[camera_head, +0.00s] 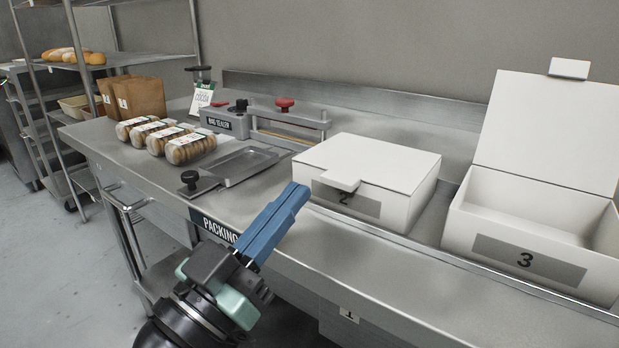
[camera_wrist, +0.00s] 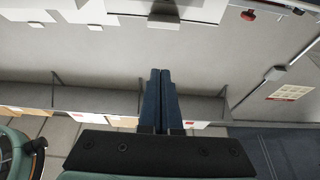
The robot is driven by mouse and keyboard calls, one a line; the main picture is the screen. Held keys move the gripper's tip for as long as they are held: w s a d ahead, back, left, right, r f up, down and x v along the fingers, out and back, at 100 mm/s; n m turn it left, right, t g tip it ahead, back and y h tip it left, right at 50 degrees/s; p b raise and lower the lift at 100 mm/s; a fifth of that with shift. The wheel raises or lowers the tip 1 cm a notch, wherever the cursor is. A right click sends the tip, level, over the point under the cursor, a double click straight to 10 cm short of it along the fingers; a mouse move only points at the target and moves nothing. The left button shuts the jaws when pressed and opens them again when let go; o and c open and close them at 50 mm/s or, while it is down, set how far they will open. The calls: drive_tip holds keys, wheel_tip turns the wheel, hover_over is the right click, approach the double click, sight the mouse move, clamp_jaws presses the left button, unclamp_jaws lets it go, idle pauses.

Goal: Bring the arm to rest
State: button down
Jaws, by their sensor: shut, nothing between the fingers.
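My gripper (camera_head: 298,194) is in front of the packing table (camera_head: 400,262), with its blue fingers pointing up and to the right. Its fingers are shut with nothing between them. In the wrist view the two blue fingers of my gripper (camera_wrist: 161,75) lie side by side. In the head view the fingertips appear just before the closed white box marked 2 (camera_head: 385,165). I cannot tell whether they touch anything.
An open white box marked 3 (camera_head: 540,215) stands at the right. Several packs of round baked goods (camera_head: 190,147), a metal tray (camera_head: 245,166) and a bag sealer (camera_head: 225,122) stand to the left. A rack (camera_head: 140,60) holds bread. Floor at the left (camera_head: 50,260) is clear.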

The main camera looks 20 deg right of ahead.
drive_tip(key=a+r+n+t+y, duration=0.45)
drive_tip(key=r+t+y, duration=0.3)
drive_tip(key=r, duration=0.25)
drive_tip(key=s+a+r+n+t+y+p, duration=0.1)
drive_tip(key=s+a+r+n+t+y, duration=0.15)
drive_tip(key=s+r+y, duration=0.35)
drive_tip(key=s+a+r+n+t+y+p, duration=0.1)
drive_tip(key=s+r+n+t+y+p, duration=0.2)
drive_tip(key=r, duration=0.5)
wheel_tip(320, 180, up, 30)
drive_tip(key=p, duration=2.9)
drive_tip(key=shift+w+r+t+y, duration=0.2)
drive_tip(key=shift+t+y, duration=0.2)
drive_tip(key=shift+y, duration=0.05)
